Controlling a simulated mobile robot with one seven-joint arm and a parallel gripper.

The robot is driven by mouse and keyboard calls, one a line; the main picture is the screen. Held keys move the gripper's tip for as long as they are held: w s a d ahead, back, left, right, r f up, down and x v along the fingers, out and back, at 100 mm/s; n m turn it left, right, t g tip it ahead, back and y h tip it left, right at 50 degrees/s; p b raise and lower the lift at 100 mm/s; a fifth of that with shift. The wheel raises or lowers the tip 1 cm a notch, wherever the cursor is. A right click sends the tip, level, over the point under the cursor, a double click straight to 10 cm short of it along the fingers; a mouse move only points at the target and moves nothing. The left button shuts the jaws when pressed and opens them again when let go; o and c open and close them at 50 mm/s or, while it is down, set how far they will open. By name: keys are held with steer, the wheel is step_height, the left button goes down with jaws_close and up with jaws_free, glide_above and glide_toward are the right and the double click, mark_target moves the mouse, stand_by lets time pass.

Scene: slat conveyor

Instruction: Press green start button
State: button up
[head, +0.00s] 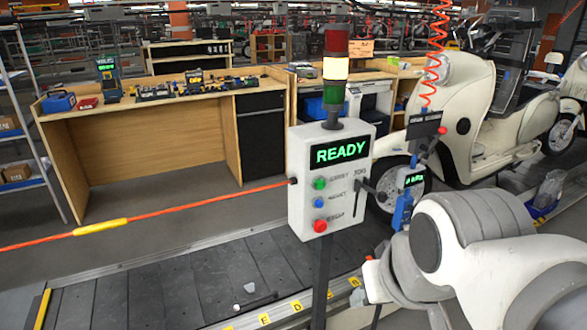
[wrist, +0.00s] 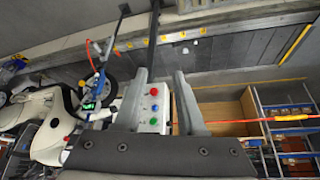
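The control box (head: 335,190) is a light grey panel on a dark post, with a screen reading READY. Its green button (head: 319,183) is uppermost, with a blue button (head: 319,202) and a red button (head: 320,226) below it. In the wrist view the box appears upside down, with the green button (wrist: 153,121) lowest in the picture. My gripper (wrist: 160,76) is open there, its two grey fingers apart and nothing held, with the button panel showing between them. In the head view my arm is at the lower right, apart from the buttons; the fingers cannot be made out.
A signal tower (head: 335,70) with its white section lit tops the box. A lever (head: 368,190) sticks out at its right side. An orange cord (head: 160,212) runs left from the box. The slat conveyor (head: 180,285) lies below; a cream scooter (head: 470,110) stands right, a wooden bench (head: 150,150) behind.

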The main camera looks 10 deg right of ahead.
jaws_close()
stand_by(1.4)
